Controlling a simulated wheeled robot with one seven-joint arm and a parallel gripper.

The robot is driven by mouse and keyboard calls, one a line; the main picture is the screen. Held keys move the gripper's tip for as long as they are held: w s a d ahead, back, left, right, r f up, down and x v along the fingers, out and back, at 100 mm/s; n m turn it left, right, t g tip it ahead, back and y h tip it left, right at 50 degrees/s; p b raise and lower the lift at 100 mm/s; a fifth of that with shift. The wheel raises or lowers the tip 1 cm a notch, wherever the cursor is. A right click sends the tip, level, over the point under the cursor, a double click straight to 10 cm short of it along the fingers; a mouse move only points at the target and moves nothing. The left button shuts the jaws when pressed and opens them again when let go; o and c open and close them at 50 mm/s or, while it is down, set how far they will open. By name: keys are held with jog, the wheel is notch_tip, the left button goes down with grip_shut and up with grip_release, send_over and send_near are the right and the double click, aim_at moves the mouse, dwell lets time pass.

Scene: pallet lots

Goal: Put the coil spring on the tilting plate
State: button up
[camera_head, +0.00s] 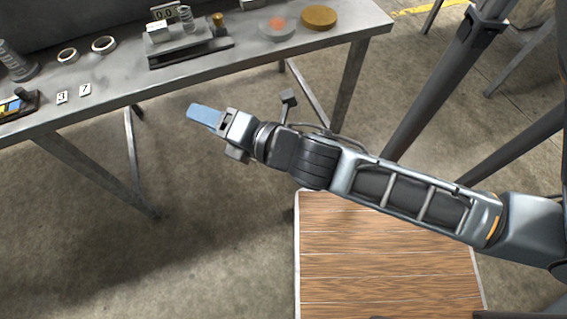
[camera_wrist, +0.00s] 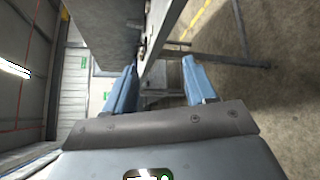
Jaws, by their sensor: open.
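A grey ribbed upright piece that looks like a coil spring (camera_head: 14,62) stands at the far left of the metal bench in the head view. A round grey plate with an orange centre (camera_head: 277,28) lies near the bench's right end; I cannot tell for certain whether it is the tilting plate. My gripper (camera_head: 194,112), with blue fingers, is in front of the bench edge, apart from both. In the wrist view my gripper (camera_wrist: 158,80) has its fingers spread, with nothing between them but the bench beyond. Neither spring nor plate can be made out there.
The bench (camera_head: 120,75) also holds two rings (camera_head: 104,44), number tags (camera_head: 85,89), a dark tray (camera_head: 190,51) with small parts, and a brown disc (camera_head: 319,17). A wooden-topped surface (camera_head: 385,265) is below my arm. Open floor (camera_head: 180,260) lies in front of the bench.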

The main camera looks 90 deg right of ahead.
jog(key=s+a+r+m+y, duration=0.2)
jog(key=s+a+m+y, duration=0.2)
jog(key=s+a+m, duration=0.2)
jog(key=s+a+r+m+y, duration=0.2)
jog(key=s+a+m, duration=0.4)
jog(key=m, duration=0.4)
jog(key=shift+s+a+r+t+y, duration=0.25)
jog(key=shift+s+r+t+y, duration=0.2)
jog(key=shift+y, duration=0.45)
